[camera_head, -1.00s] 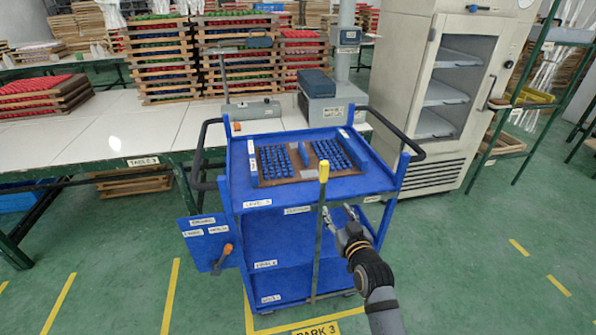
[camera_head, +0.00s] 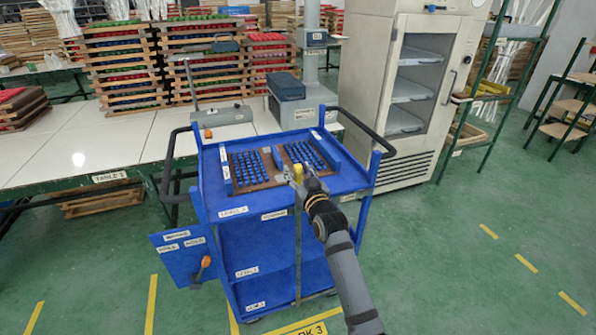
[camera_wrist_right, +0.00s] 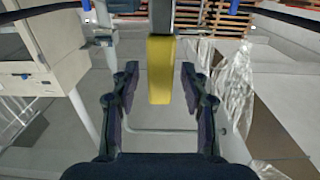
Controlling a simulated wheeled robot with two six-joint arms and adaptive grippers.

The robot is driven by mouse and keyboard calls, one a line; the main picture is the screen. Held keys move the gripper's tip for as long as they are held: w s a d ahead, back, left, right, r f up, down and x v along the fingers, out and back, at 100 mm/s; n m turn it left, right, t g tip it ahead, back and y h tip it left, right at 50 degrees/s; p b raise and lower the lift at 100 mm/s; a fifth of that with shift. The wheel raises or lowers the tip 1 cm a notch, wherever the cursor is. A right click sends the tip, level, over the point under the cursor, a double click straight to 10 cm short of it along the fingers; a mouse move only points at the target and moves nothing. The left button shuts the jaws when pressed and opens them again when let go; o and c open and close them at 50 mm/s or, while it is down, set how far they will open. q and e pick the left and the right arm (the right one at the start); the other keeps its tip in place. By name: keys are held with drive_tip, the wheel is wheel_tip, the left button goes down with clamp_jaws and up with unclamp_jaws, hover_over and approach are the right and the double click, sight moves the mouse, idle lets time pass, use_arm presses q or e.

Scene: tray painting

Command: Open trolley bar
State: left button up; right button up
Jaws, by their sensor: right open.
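The blue trolley (camera_head: 240,250) stands in the middle of the head view. Its upright bar (camera_head: 298,262) runs down the front side and ends at the top in a yellow grip (camera_head: 298,172). My right gripper (camera_head: 294,178) is at this yellow grip and partly hides it. In the right wrist view, the yellow grip (camera_wrist_right: 160,70) lies between the two fingers of my open right gripper (camera_wrist_right: 160,88). A gap shows on each side, so the fingers do not seem to touch it. My left gripper is not in view.
A brown tray with blue pieces (camera_head: 281,158) lies on the trolley's top. A white table (camera_head: 110,145) stands behind left, and a cream cabinet (camera_head: 375,60) behind right. A blue side panel with an orange handle (camera_head: 205,262) hangs at the trolley's left. Green floor is clear at right.

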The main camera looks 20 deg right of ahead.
drive_tip(key=shift+w, duration=0.1)
clamp_jaws()
idle(0.3)
drive_tip(key=shift+d, duration=0.1)
